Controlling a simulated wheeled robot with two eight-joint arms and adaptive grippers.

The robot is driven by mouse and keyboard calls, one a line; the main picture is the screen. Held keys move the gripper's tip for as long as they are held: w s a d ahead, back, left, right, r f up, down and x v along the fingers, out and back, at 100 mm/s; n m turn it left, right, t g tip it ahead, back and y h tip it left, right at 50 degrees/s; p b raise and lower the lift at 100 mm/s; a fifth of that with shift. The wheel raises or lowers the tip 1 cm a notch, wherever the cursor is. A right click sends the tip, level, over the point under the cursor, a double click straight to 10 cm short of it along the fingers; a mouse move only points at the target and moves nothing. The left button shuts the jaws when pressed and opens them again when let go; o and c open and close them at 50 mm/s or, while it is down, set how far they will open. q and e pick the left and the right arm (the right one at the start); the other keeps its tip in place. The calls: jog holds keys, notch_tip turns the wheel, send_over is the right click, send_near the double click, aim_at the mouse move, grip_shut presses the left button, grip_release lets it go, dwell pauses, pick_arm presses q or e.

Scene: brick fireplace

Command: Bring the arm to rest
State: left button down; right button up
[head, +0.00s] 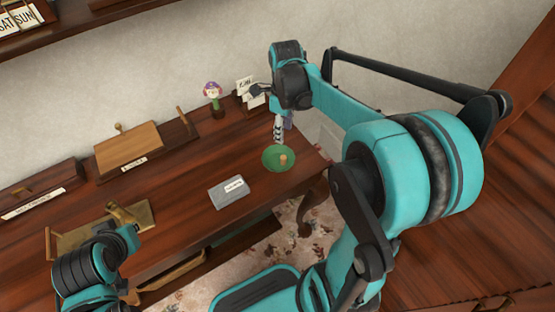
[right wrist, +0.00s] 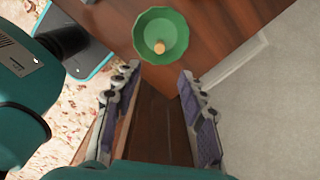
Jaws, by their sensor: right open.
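My right arm (head: 420,165) reaches in from the right over the desk. Its gripper (head: 279,135) points down at the back of the green bowl (head: 270,160). In the right wrist view the two fingers of the gripper (right wrist: 157,80) are spread apart with nothing between them. The green bowl (right wrist: 145,18) lies beyond the fingertips, with a small tan cork-like piece (right wrist: 158,47) in it. In the head view this piece (head: 283,159) stands inside the bowl. Part of my left arm (head: 90,270) shows at the lower left; its fingers cannot be made out.
The wooden desk (head: 190,215) holds a grey box (head: 229,192), a brass tray (head: 75,238), a wooden box (head: 128,147) and a small figurine (head: 212,95). A wall (head: 180,60) stands behind. The desk's right edge is near the bowl; patterned carpet (head: 270,240) lies below.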

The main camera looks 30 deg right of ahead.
jog(key=s+a+r+n+t, duration=0.1)
jog(key=s+a+n+t, duration=0.2)
jog(key=n, duration=1.1)
jog(key=s+a+r+n+t, duration=0.1)
jog(key=s+a+n+t, duration=0.3)
jog(key=n, duration=1)
jog(key=s+a, duration=0.3)
jog(key=s, duration=0.1)
jog(key=shift+a+n, duration=0.25)
jog(key=shift+n, duration=0.05)
jog(key=shift+a, duration=0.1)
